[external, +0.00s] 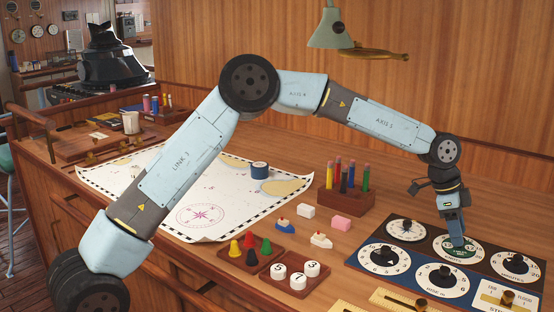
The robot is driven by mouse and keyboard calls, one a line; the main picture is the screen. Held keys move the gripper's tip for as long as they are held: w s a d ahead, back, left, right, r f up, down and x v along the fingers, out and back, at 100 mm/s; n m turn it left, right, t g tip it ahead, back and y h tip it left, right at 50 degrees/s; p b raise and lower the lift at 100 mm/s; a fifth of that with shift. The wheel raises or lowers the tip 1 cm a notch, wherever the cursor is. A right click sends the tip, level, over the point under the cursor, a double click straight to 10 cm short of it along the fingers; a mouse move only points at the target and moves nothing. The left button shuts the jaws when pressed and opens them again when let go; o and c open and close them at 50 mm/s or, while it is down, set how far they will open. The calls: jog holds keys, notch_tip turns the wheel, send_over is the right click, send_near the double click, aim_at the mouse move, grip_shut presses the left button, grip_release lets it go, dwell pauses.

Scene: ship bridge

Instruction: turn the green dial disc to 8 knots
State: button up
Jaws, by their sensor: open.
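The green dial disc (462,253) sits inside a white numbered ring (480,246) in the back row of dials on the dark blue panel. My gripper (457,241) points down at this dial, right over the disc, and is open. Its fingers cover the middle of the disc and part of the ring. I cannot tell whether the fingers touch the disc or its knob. The disc's pointer and the number it points to are hidden or too small to read.
A wooden pen holder (345,202), small blocks and a chart (200,190) lie to the left. The wood wall stands behind.

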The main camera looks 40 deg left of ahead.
jog(key=shift+d+f, duration=0.1)
jog(key=shift+f, duration=0.1)
jog(key=shift+c, duration=0.5)
grip_shut()
